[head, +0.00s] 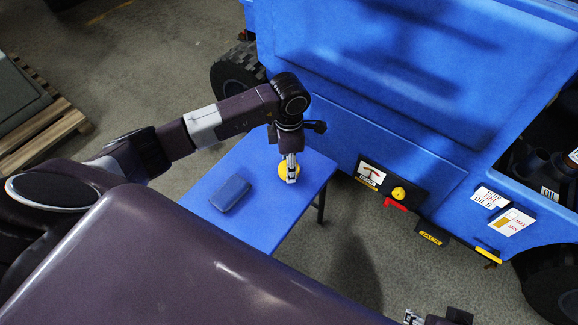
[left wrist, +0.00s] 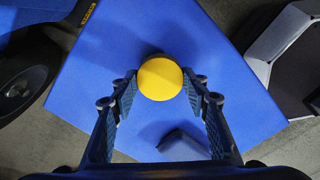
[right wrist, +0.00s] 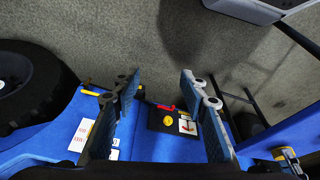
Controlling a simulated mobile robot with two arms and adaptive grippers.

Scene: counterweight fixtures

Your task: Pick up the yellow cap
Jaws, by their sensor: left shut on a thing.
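The yellow cap (head: 283,169) is at the right part of the small blue table (head: 262,215). It shows as a round yellow disc (left wrist: 160,79) in the left wrist view. My left gripper (head: 290,178) points down over the table, its fingertips on both sides of the cap, shut on it. I cannot tell whether the cap still touches the table top. My right gripper (right wrist: 160,82) is open and empty, with its fingers wide apart; part of it shows at the bottom edge of the head view.
A dark blue case (head: 230,193) lies on the table left of the cap. A large blue vehicle (head: 390,80) stands behind and to the right, with a black panel bearing a yellow knob (head: 398,193) and a red part. A wooden pallet (head: 45,135) lies at far left.

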